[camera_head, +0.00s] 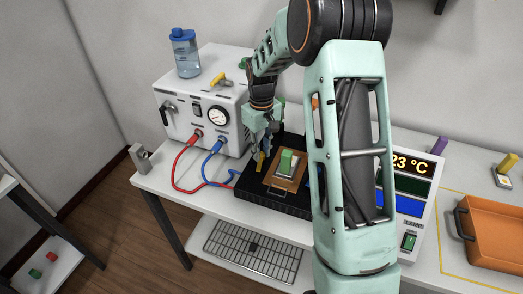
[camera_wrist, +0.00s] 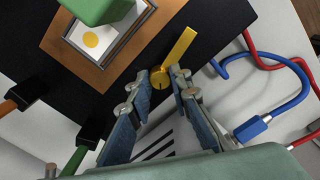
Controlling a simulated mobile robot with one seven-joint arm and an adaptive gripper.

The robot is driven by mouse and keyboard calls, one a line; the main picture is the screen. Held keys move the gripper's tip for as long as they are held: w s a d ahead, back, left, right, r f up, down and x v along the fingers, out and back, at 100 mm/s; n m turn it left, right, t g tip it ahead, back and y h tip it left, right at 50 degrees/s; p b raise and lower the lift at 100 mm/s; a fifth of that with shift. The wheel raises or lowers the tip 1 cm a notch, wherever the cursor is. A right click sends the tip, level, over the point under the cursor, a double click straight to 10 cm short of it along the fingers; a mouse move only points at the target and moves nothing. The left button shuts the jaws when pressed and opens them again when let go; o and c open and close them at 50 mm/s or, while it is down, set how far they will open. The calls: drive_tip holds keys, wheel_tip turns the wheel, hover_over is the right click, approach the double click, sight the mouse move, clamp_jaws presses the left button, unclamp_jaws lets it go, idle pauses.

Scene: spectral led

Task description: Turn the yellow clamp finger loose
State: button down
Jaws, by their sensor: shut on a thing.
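The yellow clamp finger (camera_wrist: 179,48) lies on the black platform (camera_wrist: 205,25), with its round pivot end (camera_wrist: 160,77) between my fingertips. My gripper (camera_wrist: 159,84) is shut on that round end, and the bar of the finger points up and right away from it in the wrist view. In the head view the yellow clamp finger (camera_head: 261,160) shows just below my gripper (camera_head: 259,140), at the left of the black platform (camera_head: 262,209). An orange-brown plate (camera_wrist: 105,58) with a metal frame and a green block (camera_wrist: 98,8) sits beside it. The exact finger contact is partly hidden.
A white box with a gauge (camera_head: 217,115) stands left of the platform, with red (camera_head: 182,158) and blue (camera_head: 207,169) hoses. A temperature display unit (camera_head: 408,200) and orange tray (camera_head: 492,225) are to the right. My arm hides the middle.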

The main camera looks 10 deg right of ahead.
sight(262, 154)
drive_tip(key=shift+n, duration=0.4)
drive_tip(key=c, duration=1.8)
unclamp_jaws()
drive_tip(key=shift+o, duration=0.2)
wheel_tip(262, 154, up, 12)
